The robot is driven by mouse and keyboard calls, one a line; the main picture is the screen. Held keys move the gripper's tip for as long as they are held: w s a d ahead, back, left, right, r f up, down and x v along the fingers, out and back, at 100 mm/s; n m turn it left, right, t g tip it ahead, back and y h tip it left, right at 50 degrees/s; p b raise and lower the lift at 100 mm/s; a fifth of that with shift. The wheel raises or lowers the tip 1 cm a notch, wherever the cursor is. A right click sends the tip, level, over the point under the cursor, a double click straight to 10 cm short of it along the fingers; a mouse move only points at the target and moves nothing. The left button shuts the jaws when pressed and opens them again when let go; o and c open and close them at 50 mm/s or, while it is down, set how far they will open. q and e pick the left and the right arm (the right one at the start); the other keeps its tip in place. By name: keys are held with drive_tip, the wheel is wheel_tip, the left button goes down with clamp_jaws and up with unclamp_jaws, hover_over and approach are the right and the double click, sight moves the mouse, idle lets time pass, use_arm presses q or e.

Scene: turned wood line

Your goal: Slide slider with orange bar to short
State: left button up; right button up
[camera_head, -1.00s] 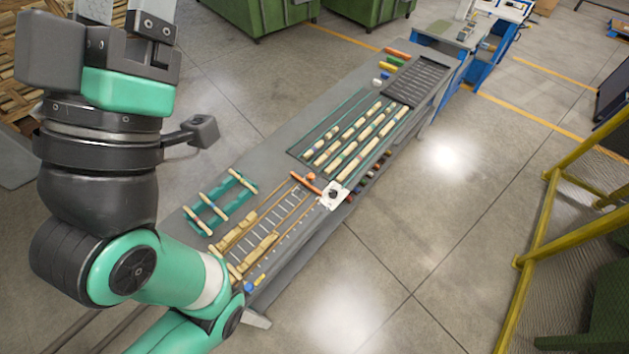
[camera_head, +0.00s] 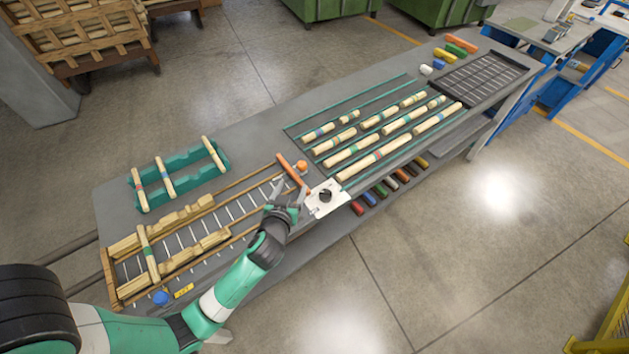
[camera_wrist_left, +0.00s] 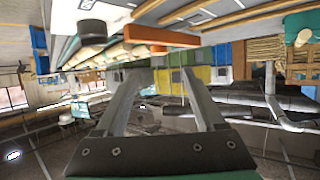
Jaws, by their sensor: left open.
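The orange bar (camera_head: 291,171) lies across the right end of the railed frame (camera_head: 176,240), with a round orange knob (camera_head: 301,166) beside it. My left gripper (camera_head: 290,190) is open and empty, its fingers pointing toward the bar's near end. In the left wrist view, the open fingers (camera_wrist_left: 158,88) show nothing between them, and the orange bar (camera_wrist_left: 158,36) lies above the gap between them. I cannot tell whether a finger touches it. A yellow tag (camera_head: 184,291) sits at the frame's near left; its lettering is too small to read. My right gripper is not in view.
A white plate with a black knob (camera_head: 326,198) is close right of the gripper. Turned wood pieces (camera_head: 209,243) lie in the frame. A green rack (camera_head: 180,174), a blue knob (camera_head: 160,298) and long rails with spindles (camera_head: 372,139) share the bench.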

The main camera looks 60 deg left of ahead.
sight(301, 166)
use_arm(q)
drive_tip(key=shift+w+a+r, duration=0.1)
drive_tip(key=shift+w+a, duration=0.05)
drive_tip(key=b+x, duration=0.2)
drive_tip(key=x, duration=0.8)
drive_tip(key=shift+w+a+b, duration=0.1)
drive_tip(key=shift+w+b, duration=0.1)
drive_tip(key=shift+b, duration=0.1)
drive_tip(key=shift+w+a, duration=0.4)
drive_tip(key=shift+a, duration=0.05)
drive_tip(key=shift+c, duration=0.3)
clamp_jaws()
